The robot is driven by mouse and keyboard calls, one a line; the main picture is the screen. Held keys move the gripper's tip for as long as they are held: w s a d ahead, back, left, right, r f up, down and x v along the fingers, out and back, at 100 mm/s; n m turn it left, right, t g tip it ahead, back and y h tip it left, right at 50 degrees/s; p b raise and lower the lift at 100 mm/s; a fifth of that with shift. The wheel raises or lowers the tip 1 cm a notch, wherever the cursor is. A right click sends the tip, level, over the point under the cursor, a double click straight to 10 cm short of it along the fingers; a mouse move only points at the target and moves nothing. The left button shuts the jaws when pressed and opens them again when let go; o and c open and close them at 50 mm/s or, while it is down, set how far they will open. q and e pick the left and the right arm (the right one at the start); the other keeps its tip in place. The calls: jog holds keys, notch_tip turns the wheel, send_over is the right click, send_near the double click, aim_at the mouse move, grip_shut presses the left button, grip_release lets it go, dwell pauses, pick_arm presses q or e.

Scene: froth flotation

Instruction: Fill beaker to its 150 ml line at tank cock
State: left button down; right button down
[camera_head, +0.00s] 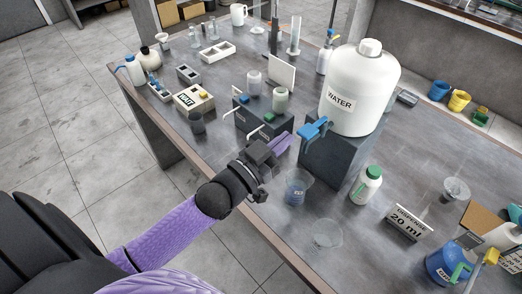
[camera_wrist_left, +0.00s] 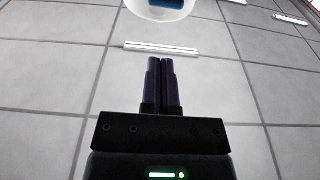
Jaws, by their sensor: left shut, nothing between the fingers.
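The white water tank (camera_head: 358,92) stands on a dark block (camera_head: 338,158). Its blue cock (camera_head: 313,129) sticks out at the left, low on the tank. A clear beaker (camera_head: 297,188) stands on the table by the block, below the cock, with blue showing on it; I cannot tell its water level or its 150 ml line. My left gripper (camera_head: 283,143) is shut and empty, its purple fingers just left of and below the cock. The shut fingers (camera_wrist_left: 160,85) also show in the left wrist view, pointing up. My right gripper is out of view.
A clear glass dish (camera_head: 326,234) and a green-capped white bottle (camera_head: 367,185) stand in front of the block. A dark box with taps (camera_head: 262,122) is behind my left gripper. The table's front edge is close.

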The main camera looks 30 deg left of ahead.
pick_arm(q)
jog(key=v, duration=0.5)
jog(key=shift+a+r, duration=0.1)
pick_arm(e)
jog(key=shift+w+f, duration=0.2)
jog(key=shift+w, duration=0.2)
pick_arm(q)
jog(key=shift+s, duration=0.1)
